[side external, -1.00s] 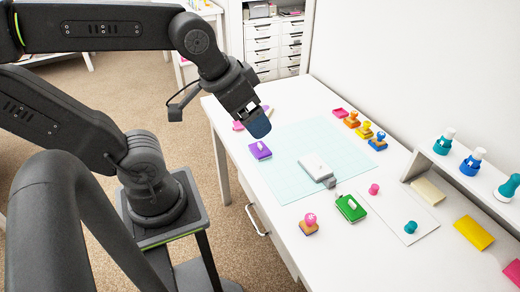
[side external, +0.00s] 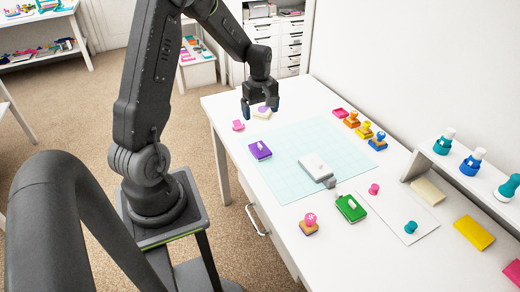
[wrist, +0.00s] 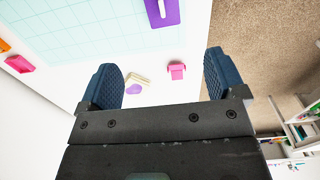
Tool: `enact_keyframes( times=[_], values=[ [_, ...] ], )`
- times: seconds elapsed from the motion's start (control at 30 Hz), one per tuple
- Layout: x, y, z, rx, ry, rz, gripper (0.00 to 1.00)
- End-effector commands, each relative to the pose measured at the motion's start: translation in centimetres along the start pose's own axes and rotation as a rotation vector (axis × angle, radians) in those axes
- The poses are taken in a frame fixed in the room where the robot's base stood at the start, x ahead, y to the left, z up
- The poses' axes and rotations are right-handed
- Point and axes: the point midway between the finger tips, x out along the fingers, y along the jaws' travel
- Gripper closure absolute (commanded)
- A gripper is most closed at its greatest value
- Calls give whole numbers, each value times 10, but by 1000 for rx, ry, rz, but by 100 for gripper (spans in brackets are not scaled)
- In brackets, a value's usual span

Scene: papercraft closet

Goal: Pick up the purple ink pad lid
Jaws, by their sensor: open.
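A purple block with a small white handle on top (side external: 260,150), the thing that looks like the purple ink pad lid, lies at the left edge of the pale mat. In the wrist view it shows at the top edge (wrist: 164,14), partly cut off. My gripper (side external: 261,106) is open and empty, pointing down over the far-left end of the table. It is beyond the purple block, away from it.
A cream block with a purple round part (side external: 262,112) and a small pink piece (side external: 238,125) lie near my gripper. A grey-white block (side external: 315,166) lies on the mat (side external: 290,140). A green pad (side external: 350,208) and coloured stamps stand farther right.

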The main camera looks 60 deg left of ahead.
Motion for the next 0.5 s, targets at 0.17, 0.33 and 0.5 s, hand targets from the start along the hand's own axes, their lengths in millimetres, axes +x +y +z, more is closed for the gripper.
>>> enact_keyframes(
  times=[0.17,0.33,0.5],
  values=[
    [20,-1,-5,-28,-7,-10,11],
    [54,-2,-4,-26,-8,-12,11],
    [81,-2,-4,-25,-7,-10,11]
  ],
)
